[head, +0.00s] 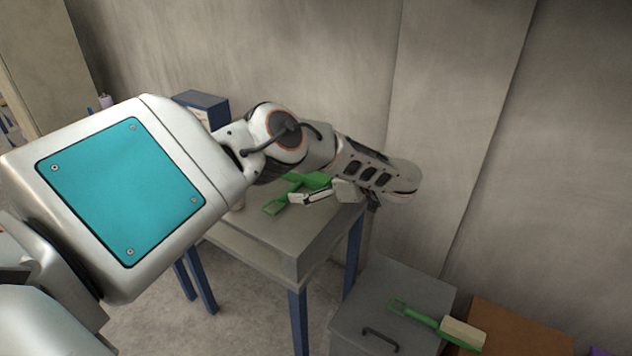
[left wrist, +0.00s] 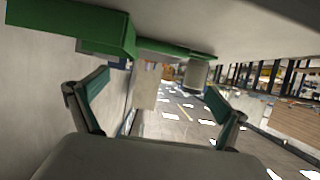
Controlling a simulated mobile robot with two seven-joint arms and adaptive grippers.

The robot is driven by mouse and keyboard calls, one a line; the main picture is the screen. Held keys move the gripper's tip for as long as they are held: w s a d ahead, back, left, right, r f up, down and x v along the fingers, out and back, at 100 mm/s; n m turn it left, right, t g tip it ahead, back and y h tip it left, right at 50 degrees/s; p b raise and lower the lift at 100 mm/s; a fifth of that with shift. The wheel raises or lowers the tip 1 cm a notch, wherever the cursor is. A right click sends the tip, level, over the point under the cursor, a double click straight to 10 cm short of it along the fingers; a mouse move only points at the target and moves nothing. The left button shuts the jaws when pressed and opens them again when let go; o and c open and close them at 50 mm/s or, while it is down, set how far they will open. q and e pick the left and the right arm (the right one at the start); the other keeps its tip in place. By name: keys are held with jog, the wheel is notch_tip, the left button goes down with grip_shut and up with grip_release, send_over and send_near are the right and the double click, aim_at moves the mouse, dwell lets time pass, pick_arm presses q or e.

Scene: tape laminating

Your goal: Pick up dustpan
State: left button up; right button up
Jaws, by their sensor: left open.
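The green dustpan (head: 308,180) lies on the grey tabletop in the head view, partly hidden by my left arm and gripper. Its looped handle (head: 274,206) points toward the lower left. In the left wrist view the green dustpan (left wrist: 95,27) crosses the upper left, with its thin handle reaching right. My left gripper (head: 322,194) is beside the dustpan at the table. In the left wrist view the left gripper (left wrist: 158,82) has its fingers spread, with nothing held between them. I cannot tell the exact gap to the dustpan. My right gripper is not in view.
The table (head: 290,240) has blue legs. A green brush (head: 440,325) with pale bristles lies across a grey box (head: 385,295) and a brown box (head: 525,330) at the lower right. A wall (head: 330,60) stands close behind the table. A pale cylinder (left wrist: 195,76) shows in the left wrist view.

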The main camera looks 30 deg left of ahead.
aim_at(290, 189)
pick_arm(q)
jog(key=shift+w+f, duration=0.25)
jog(key=shift+f, duration=0.95)
jog(key=shift+w+f, duration=0.15)
jog(key=shift+a, duration=0.4)
jog(key=x, duration=0.6)
jog(key=shift+s+b, duration=0.3)
jog(key=shift+s, duration=0.05)
jog(key=shift+w+a+f, duration=0.1)
jog(key=shift+a, duration=0.35)
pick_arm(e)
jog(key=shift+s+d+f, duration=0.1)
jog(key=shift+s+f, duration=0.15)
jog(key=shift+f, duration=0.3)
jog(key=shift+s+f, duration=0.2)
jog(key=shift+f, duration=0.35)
